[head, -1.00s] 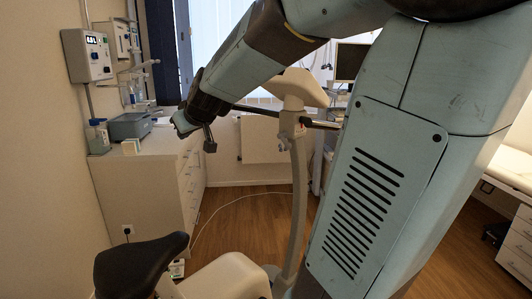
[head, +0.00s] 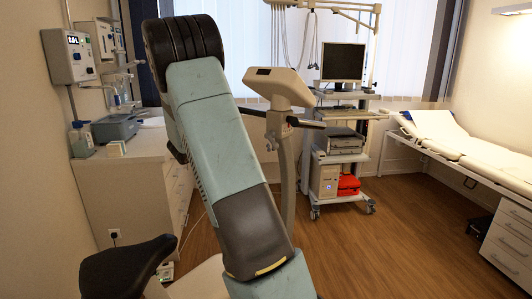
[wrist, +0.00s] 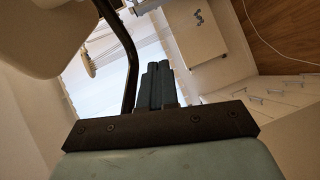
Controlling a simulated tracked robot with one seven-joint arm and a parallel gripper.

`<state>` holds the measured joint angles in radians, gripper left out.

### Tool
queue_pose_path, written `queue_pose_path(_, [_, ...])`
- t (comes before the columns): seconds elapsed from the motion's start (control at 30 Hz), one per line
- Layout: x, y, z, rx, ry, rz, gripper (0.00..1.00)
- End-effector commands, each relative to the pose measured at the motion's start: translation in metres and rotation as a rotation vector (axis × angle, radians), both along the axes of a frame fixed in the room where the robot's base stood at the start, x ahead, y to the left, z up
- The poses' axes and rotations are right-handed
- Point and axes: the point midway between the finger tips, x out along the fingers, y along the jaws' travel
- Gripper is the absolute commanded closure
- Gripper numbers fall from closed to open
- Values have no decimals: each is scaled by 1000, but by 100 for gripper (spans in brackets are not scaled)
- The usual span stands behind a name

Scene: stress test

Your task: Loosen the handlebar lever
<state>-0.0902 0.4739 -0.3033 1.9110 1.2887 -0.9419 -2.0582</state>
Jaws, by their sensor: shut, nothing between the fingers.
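An exercise bike stands ahead in the head view, with a cream console (head: 279,87) on an upright post (head: 288,185). A dark handlebar grip (head: 306,123) sticks out to the right below the console. A small dark part at the clamp beneath the console may be the lever, but it is too small to tell. My arm hides the bike's left side and my gripper in the head view. In the wrist view my gripper (wrist: 156,68) is shut and empty. A dark curved bar (wrist: 131,62), likely the handlebar, runs just left of its fingers, apparently apart from them.
The black bike saddle (head: 124,268) is at lower left. A white cabinet (head: 115,190) with equipment stands left. A monitor cart (head: 340,150) stands behind the bike, and a bed (head: 450,145) lies right. The wooden floor (head: 400,235) between is clear.

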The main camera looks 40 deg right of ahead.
Motion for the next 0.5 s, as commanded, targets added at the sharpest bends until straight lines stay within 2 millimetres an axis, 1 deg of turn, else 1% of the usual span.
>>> queue_pose_path(0.03, [-1, -8, -14, -52, 58, -56, 100])
queue_pose_path(0.2, [-15, -29, -48, -217, 270, -260, 100])
queue_pose_path(0.3, [-26, -35, -64, -290, 390, -371, 100])
queue_pose_path(0.4, [-35, -37, -77, -342, 491, -462, 100])
queue_pose_path(0.5, [-42, -38, -85, -372, 563, -527, 100])
